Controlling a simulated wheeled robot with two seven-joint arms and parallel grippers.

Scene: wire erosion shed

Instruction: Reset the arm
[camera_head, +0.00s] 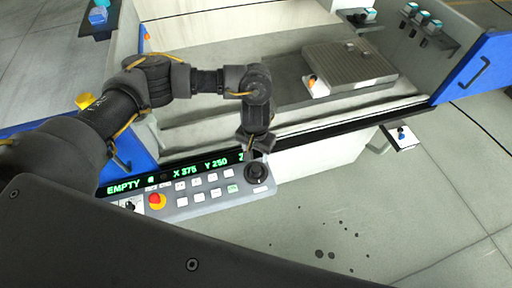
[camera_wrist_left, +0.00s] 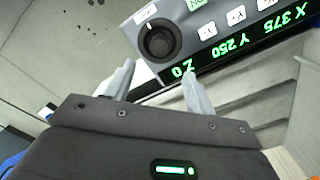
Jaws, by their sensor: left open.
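My left arm comes in from the left in the head view and bends down over the front of the machine. Its gripper (camera_head: 250,152) points down just above the black round knob (camera_head: 258,174) at the right end of the control panel (camera_head: 181,209). In the left wrist view the two pale fingers of the left gripper (camera_wrist_left: 160,78) are apart with nothing between them. The knob (camera_wrist_left: 159,40) shows just beyond the fingertips, not between them; I cannot tell whether they touch the panel. My right gripper is not in view.
The panel carries a green display (camera_head: 170,172) reading "EMPTY", X 375, Y 250, white buttons and a red button (camera_head: 156,200) on yellow. A grey ribbed block (camera_head: 350,66) sits in the machine bed. A blue door (camera_head: 475,70) stands at right. The floor below is clear, with dark spots.

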